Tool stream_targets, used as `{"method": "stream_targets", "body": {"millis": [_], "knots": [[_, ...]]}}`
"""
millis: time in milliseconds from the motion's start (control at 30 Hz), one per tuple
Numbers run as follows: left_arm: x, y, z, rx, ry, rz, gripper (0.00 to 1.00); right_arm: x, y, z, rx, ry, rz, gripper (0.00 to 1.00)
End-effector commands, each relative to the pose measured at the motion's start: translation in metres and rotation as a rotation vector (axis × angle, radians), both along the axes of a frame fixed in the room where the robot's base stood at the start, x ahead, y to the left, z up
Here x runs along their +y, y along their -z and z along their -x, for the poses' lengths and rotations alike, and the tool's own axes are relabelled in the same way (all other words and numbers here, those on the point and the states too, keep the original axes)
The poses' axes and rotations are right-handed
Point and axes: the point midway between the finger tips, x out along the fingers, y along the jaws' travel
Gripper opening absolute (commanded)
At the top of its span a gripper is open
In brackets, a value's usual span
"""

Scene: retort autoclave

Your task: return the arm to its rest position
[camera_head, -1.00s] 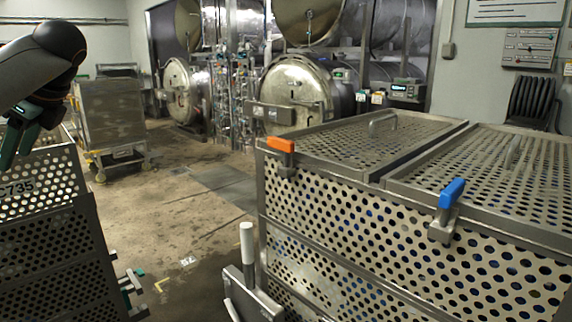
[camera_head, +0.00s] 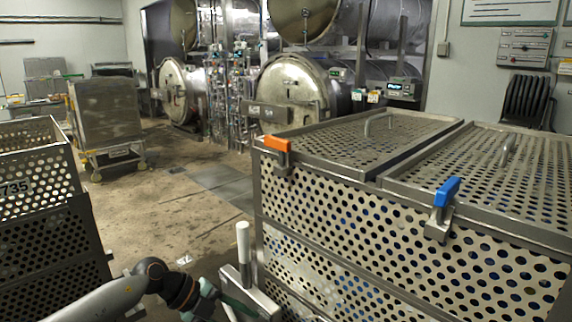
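My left arm comes in from the bottom left. Its wrist, with teal parts, is low in the picture beside the white-topped lever of the right-hand cart. My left gripper (camera_head: 232,303) is at the bottom edge, close to the cart's metal frame. It is small and partly cut off, so I cannot tell whether its fingers are open or shut, or whether it touches the frame. I see nothing held in it. My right gripper is not in view.
A large perforated basket (camera_head: 400,215) with closed lids, an orange latch (camera_head: 276,144) and a blue latch (camera_head: 447,191) fills the right. Another perforated basket (camera_head: 45,225), marked 735, stands at left. Open floor (camera_head: 165,205) lies between them. Round autoclave doors (camera_head: 292,95) stand behind.

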Motion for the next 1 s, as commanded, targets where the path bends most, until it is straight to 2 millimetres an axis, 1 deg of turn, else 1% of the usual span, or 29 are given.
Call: {"method": "stream_targets", "body": {"millis": [33,100,200,267,367,467,567,667,767,800,867,900,967,1000], "knots": [[-0.016,0.009,0.013,0.009,-0.011,0.102,0.50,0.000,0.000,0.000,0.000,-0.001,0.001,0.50],[-0.032,0.012,0.023,0.008,-0.047,0.235,0.50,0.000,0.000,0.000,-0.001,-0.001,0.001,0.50],[-0.045,0.016,0.035,0.006,-0.132,0.405,0.50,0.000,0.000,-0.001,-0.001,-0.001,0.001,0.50],[-0.047,0.017,0.039,0.007,-0.202,0.493,0.50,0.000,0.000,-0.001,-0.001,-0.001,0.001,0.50],[-0.041,0.024,0.045,0.013,-0.342,0.614,0.50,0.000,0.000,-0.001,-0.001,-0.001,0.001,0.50],[-0.025,0.035,0.050,0.025,-0.507,0.698,0.50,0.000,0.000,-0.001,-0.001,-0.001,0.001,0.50],[-0.001,0.054,0.058,0.046,-0.688,0.742,0.50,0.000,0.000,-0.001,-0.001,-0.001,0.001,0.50],[0.029,0.079,0.071,0.077,-0.876,0.745,0.50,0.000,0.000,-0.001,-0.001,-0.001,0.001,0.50],[0.062,0.109,0.092,0.120,-1.063,0.708,0.50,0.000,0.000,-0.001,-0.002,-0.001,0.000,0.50],[0.076,0.121,0.102,0.140,-1.133,0.684,0.50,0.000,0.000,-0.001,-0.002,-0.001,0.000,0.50],[0.096,0.140,0.120,0.174,-1.236,0.638,0.50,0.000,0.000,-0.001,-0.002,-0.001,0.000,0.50],[0.108,0.151,0.133,0.196,-1.296,0.604,0.50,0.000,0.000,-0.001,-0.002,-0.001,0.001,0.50],[0.124,0.167,0.153,0.231,-1.375,0.550,0.50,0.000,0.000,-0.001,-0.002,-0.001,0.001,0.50],[0.134,0.177,0.167,0.254,-1.421,0.513,0.50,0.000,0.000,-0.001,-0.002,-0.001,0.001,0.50]]}}
